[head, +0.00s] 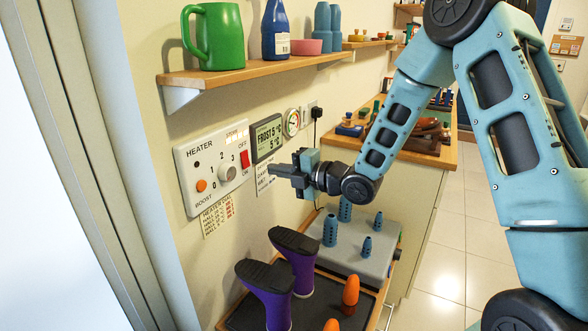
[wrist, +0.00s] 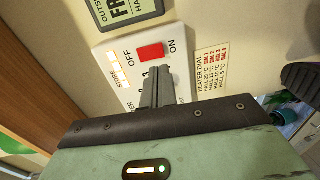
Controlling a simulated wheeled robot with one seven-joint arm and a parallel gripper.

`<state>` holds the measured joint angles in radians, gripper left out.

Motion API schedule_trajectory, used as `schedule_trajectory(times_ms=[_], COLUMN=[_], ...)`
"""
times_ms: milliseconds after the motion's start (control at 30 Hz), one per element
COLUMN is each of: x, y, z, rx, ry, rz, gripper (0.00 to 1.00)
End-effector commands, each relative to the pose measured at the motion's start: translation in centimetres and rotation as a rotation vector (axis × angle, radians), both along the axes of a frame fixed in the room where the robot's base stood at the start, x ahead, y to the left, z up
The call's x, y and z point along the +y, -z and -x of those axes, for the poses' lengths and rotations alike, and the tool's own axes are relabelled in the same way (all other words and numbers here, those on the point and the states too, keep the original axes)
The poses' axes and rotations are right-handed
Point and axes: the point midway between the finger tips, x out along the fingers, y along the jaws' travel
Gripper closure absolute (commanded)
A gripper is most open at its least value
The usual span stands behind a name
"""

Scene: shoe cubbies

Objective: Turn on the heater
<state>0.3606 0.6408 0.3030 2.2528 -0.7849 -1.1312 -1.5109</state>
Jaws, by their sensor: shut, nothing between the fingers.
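The white heater panel (head: 188,152) is on the wall at left in the head view. It carries a red rocker switch (head: 245,159) between the words OFF and ON, a round numbered dial (head: 228,172) and an orange boost button (head: 201,185). My gripper (head: 271,170) is shut and empty, its fingers pointing at the panel from the right, seemingly short of it. In the wrist view the panel (wrist: 116,72) lies ahead; the fingertips (wrist: 155,70) appear just below the red switch (wrist: 150,51). The fingers hide most of the dial there. I cannot tell which way the switch is tipped.
A display (head: 267,137) and a gauge (head: 292,122) are right of the panel. A shelf (head: 225,76) with a green mug (head: 213,37) juts out above. Purple boots (head: 268,292) and a grey box (head: 352,250) with pegs stand below my gripper.

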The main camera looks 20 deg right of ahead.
Motion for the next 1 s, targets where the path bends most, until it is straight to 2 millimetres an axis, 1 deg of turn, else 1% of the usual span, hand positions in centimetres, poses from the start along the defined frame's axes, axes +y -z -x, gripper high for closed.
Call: schedule_trajectory(times_ms=[33, 200, 400, 567, 833, 1000], x=[0.7, 2.4, 3.6, 3.8, 3.8, 3.9], y=[0.0, 0.3, 0.7, 0.7, 0.8, 1.4], z=[-0.9, -3.2, -4.8, -5.2, -5.2, -5.4], rx=[0.001, 0.001, 0.001, 0.000, 0.000, -0.019], ry=[-0.002, -0.001, 0.000, 0.001, 0.001, 0.001], rz=[-0.001, -0.002, -0.001, 0.000, 0.000, -0.011], gripper=[1.00, 1.00, 1.00, 1.00, 1.00, 1.00])
